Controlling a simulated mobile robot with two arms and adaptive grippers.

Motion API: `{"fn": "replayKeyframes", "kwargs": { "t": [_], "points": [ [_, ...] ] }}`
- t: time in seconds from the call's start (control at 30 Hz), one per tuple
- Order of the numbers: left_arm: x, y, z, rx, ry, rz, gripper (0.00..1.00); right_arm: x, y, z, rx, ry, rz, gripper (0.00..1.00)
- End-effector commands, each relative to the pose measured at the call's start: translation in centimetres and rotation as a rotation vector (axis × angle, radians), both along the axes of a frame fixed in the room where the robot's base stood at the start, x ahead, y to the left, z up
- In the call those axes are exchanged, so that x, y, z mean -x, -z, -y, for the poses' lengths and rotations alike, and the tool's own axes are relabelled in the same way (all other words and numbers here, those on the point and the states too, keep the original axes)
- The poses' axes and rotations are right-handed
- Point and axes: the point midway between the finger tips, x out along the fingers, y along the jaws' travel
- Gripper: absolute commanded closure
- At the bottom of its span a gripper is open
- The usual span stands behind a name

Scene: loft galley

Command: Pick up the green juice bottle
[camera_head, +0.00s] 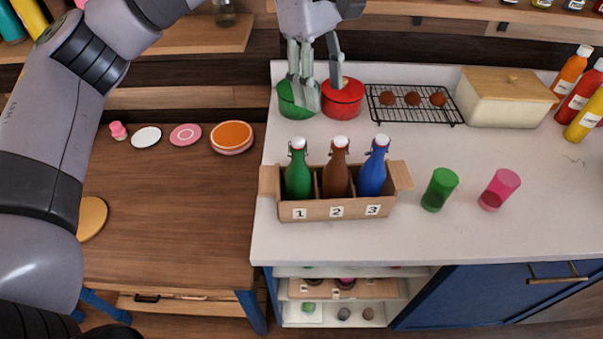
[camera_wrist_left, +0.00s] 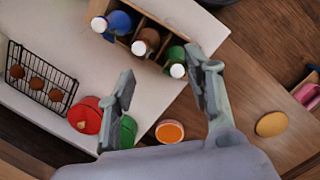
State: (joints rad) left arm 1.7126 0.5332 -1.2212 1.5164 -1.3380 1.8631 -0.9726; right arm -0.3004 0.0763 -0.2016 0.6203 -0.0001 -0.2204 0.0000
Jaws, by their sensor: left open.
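The green bottle (camera_head: 298,175) with a white swing cap stands upright in the compartment marked 1 of a wooden crate (camera_head: 335,210). A brown bottle (camera_head: 336,178) and a blue bottle (camera_head: 372,175) stand in the compartments marked 2 and 3. My left gripper (camera_head: 318,92) is open and empty above the green and red pots, behind the crate. In the left wrist view the green bottle (camera_wrist_left: 175,54) shows between the open fingers (camera_wrist_left: 160,68), beyond the tips and apart from them. My right gripper is not in view.
The green pot (camera_head: 292,100), red pot (camera_head: 343,101), wire rack (camera_head: 412,104) and bread box (camera_head: 504,97) line the counter's back. A green cup (camera_head: 440,189) and pink cup (camera_head: 500,189) stand right of the crate. The counter's front is clear.

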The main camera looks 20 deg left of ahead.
Motion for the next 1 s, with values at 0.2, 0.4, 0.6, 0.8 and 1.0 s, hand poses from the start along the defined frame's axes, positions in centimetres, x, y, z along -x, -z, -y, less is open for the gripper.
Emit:
{"fn": "replayKeyframes", "kwargs": {
  "t": [0.2,0.4,0.6,0.8,1.0],
  "points": [
    [-0.5,-2.3,-4.8,-0.169,-0.031,0.031,0.53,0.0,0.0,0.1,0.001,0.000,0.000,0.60],
    [-0.4,0.4,-5.0,-0.176,-0.031,0.026,0.53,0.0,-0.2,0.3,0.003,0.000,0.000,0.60],
    [-0.4,3.9,-4.9,-0.175,-0.030,0.025,0.53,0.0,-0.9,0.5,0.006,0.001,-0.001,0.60],
    [-0.4,7.5,-4.9,-0.175,-0.032,0.027,0.53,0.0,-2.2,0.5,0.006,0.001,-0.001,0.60],
    [-0.4,9.4,-4.8,-0.173,-0.033,0.031,0.53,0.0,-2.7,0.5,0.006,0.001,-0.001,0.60]
  ]
}}
